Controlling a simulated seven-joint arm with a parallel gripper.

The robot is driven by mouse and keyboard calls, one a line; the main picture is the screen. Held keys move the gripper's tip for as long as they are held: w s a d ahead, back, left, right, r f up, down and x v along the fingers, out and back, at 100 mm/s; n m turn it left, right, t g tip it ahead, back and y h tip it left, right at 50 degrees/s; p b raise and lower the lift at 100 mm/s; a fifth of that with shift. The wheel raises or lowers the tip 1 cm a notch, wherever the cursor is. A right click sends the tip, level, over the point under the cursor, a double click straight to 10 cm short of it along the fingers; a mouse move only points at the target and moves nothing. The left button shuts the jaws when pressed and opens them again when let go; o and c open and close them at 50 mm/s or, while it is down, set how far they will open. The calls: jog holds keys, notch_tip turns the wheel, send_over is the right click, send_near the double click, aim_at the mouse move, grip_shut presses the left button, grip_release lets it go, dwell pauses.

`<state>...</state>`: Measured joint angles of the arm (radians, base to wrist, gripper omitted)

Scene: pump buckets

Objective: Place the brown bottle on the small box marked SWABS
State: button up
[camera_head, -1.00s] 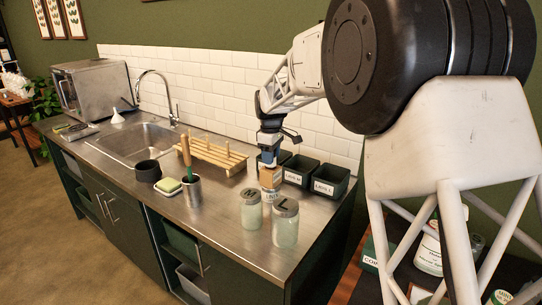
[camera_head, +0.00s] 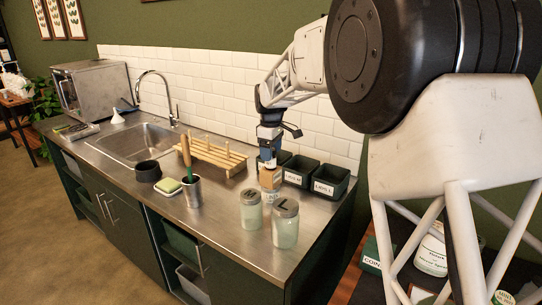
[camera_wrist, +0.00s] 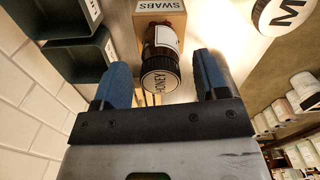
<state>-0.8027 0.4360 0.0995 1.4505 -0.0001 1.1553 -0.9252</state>
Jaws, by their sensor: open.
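The brown bottle (camera_wrist: 163,42), with a white label and a black cap marked HONEY, shows upright from above in the wrist view. It appears to stand on the small tan box (camera_wrist: 143,19) marked SWABS; its base contact is hidden. My gripper (camera_wrist: 162,78) is open. Its blue fingers are on either side of the cap, with a visible gap on each side. In the head view, my gripper (camera_head: 269,160) is just above a tan, labelled shape on the counter, where bottle and box are hard to tell apart.
Dark bins marked LATEX (camera_head: 329,181) stand close behind and right, also beside my gripper in the wrist view (camera_wrist: 82,58). Glass jars marked M (camera_head: 251,211) and L (camera_head: 286,225) stand in front. A wooden rack (camera_head: 213,155) is to the left.

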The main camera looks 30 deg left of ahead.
notch_tip(320, 180, up, 10)
dwell(0.5)
dwell(0.6)
jog(key=d+r+m, duration=0.2)
jog(key=d, duration=0.9)
jog(key=d+r+m, duration=0.3)
jog(key=d, duration=0.9)
jog(key=s+d+m+t, duration=0.15)
jog(key=s+d, duration=0.25)
jog(key=d, duration=0.6)
jog(key=s+d+m, duration=0.3)
jog(key=s+d, duration=0.1)
jog(key=d, duration=0.6)
jog(key=s+d+f+m, duration=0.3)
jog(key=s+d+m, duration=0.2)
jog(key=s+d, duration=0.95)
jog(key=s+d+f+m, duration=0.2)
jog(key=s+d+f, duration=0.2)
jog(key=s, duration=0.3)
jog(key=s+d+f+m+t, duration=0.1)
jog(key=s+d+f+m, duration=0.2)
jog(key=s+d+f, duration=0.2)
jog(key=shift+s+d+f, duration=0.15)
jog(key=shift+s+d, duration=0.8)
jog(key=shift+d, duration=0.1)
